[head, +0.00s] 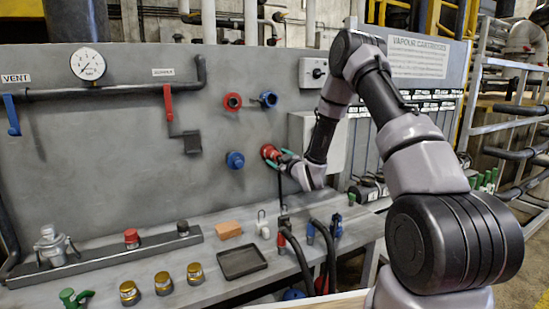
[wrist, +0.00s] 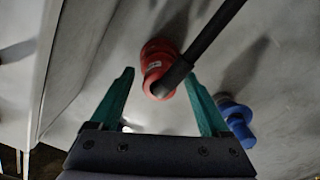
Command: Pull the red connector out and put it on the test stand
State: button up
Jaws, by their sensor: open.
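The red connector (head: 270,152) sits on the upright grey panel, with a black hose hanging down from it. In the wrist view the red connector (wrist: 156,62) lies between and just beyond my gripper's green fingertips, with the black hose crossing in front of it. My gripper (wrist: 158,82) is open, one finger on each side of the connector, not visibly closed on it. In the head view my gripper (head: 284,157) is at the connector, partly hidden by the arm. No part is labelled as the test stand; a grey rail (head: 90,262) on the bench carries several fittings.
A blue fitting (head: 235,160) is left of the connector and shows near my right finger in the wrist view (wrist: 237,118). Red (head: 232,102) and blue (head: 269,99) ports sit above. A grey box (head: 305,132) is close right. A black tray (head: 242,262) and orange block (head: 228,229) lie below.

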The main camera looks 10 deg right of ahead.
grip_shut()
jog(key=shift+s+d, duration=0.15)
jog(key=shift+s, duration=0.3)
dwell(0.6)
jog(key=shift+v, duration=2.8)
